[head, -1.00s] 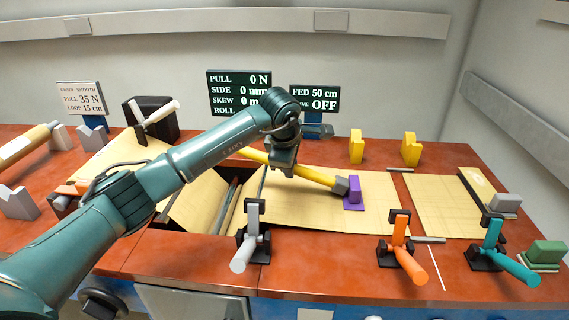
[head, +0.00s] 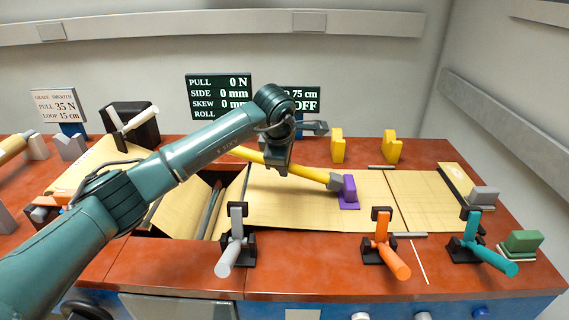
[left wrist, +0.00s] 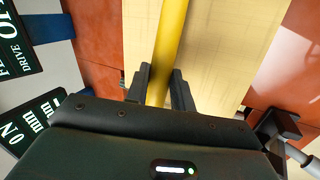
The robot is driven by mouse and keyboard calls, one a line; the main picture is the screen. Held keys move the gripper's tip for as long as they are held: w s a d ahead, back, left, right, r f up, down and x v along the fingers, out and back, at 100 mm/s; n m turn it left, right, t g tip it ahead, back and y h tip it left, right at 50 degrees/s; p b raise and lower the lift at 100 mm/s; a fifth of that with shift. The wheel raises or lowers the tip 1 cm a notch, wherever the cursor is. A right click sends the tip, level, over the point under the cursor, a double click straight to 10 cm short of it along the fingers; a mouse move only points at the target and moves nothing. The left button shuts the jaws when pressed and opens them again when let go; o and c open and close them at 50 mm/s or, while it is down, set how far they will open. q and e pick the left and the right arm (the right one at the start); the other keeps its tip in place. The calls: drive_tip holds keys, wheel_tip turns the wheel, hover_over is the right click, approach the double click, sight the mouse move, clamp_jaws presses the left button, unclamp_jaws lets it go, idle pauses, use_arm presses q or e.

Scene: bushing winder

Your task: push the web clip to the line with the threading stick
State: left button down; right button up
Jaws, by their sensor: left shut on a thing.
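The purple web clip (head: 349,190) sits on the right part of the tan web (head: 290,205) in the head view. My left gripper (head: 277,166) is shut on the yellow threading stick (head: 311,173), above the web. The stick's grey tip (head: 335,182) is against the clip's left side, as far as I can tell. In the left wrist view the stick (left wrist: 168,50) runs out between the two dark fingers (left wrist: 160,85). A thin white line (head: 419,262) is on the red bench front, right of the clip. My right gripper is not in view.
Grey (head: 236,235), orange (head: 384,240) and teal (head: 471,238) clamp levers stand along the front edge. Two yellow blocks (head: 337,147) (head: 392,149) stand behind the web. Another tan sheet (head: 425,205) lies to the right. An open pit (head: 205,215) is at left.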

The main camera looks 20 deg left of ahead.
use_arm(q)
drive_tip(key=shift+s+a+r+p, duration=0.1)
drive_tip(key=shift+a+r+p, duration=0.3)
drive_tip(key=shift+r, duration=0.45)
drive_tip(key=shift+s+a+r+p, duration=0.15)
drive_tip(key=shift+r+p, duration=0.3)
drive_tip(key=shift+r, duration=0.45)
drive_tip(key=shift+w+a+r+p, duration=0.1)
drive_tip(key=shift+a+r+p, duration=0.3)
drive_tip(key=shift+r, duration=0.45)
drive_tip(key=shift+d, duration=0.1)
drive_tip(key=shift+f, duration=0.1)
